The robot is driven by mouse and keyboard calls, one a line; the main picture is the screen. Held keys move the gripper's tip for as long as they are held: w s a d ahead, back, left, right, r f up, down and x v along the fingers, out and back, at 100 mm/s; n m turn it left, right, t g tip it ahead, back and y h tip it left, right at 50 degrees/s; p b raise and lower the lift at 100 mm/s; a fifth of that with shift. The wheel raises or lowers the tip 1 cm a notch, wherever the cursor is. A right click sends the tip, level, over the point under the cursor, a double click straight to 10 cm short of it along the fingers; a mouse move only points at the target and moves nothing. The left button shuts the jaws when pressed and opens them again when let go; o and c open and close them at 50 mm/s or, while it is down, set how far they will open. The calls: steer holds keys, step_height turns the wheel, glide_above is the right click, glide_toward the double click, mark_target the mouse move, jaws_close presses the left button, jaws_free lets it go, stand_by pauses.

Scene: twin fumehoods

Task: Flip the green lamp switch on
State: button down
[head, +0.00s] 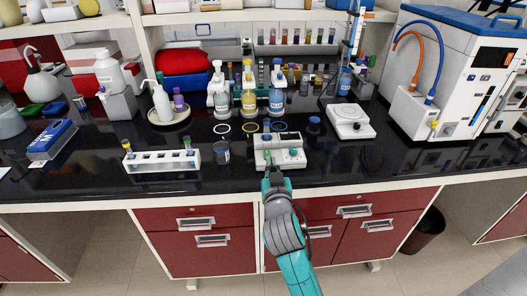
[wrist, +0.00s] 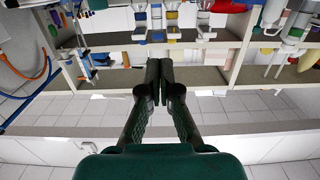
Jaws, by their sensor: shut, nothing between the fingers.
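A white switch box (head: 283,142) stands near the front edge of the black bench in the head view. Small green parts show on its top at the left and at the right; they are too small for me to tell which is the green lamp switch or how it is set. My gripper (head: 272,178) is just in front of the box's left part, at the bench's front edge. I cannot tell whether it touches the box. In the wrist view my gripper (wrist: 159,66) has its fingers together and empty. The box cannot be made out there.
A white tube rack (head: 162,160) and a dark beaker (head: 222,152) stand left of the box. Several bottles (head: 249,100) and coloured rings are behind it. A white stirrer plate (head: 350,121) is at the right. Red drawers (head: 197,228) are below the bench.

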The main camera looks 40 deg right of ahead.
stand_by(0.3)
glide_above(268, 151)
steer(key=v, duration=0.4)
steer(key=shift+w+f, duration=0.3)
steer(key=shift+f, duration=0.05)
steer(key=f, duration=0.3)
steer(key=shift+w+d+f, duration=0.1)
steer(key=shift+w, duration=0.2)
steer(key=shift+f, duration=0.4)
